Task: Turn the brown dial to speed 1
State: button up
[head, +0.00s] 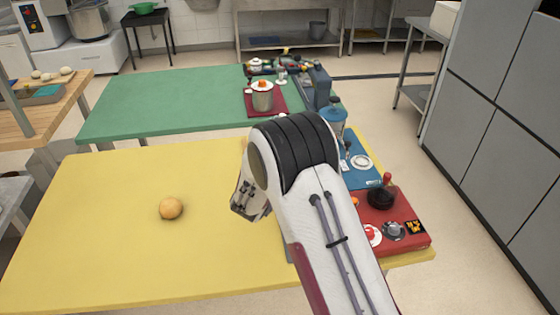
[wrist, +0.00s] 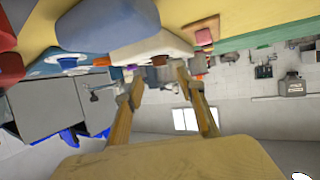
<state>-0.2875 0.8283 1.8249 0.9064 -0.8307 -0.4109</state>
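I cannot pick out the brown dial for sure in either view; my arm covers part of the panels in the head view. The red panel (head: 417,240) on the right of the yellow table carries a dark base with a red-topped lever (head: 384,192), a red-and-white knob (head: 373,234) and a grey dial (head: 393,231). The blue panel (head: 362,181) behind it has a white round dial (head: 360,162). My gripper (wrist: 155,82) has its two fingers apart with nothing held between them.
A pale orange ball or bun (head: 171,208) lies on the yellow table (head: 100,240), whose left part is otherwise clear. A green table (head: 160,100) stands behind, with a pot (head: 262,99) on a red mat. Grey cabinets (head: 500,120) line the right.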

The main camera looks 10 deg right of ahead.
jog(key=shift+x, duration=3.65)
jog(key=shift+d, duration=0.1)
jog(key=c, duration=1.1)
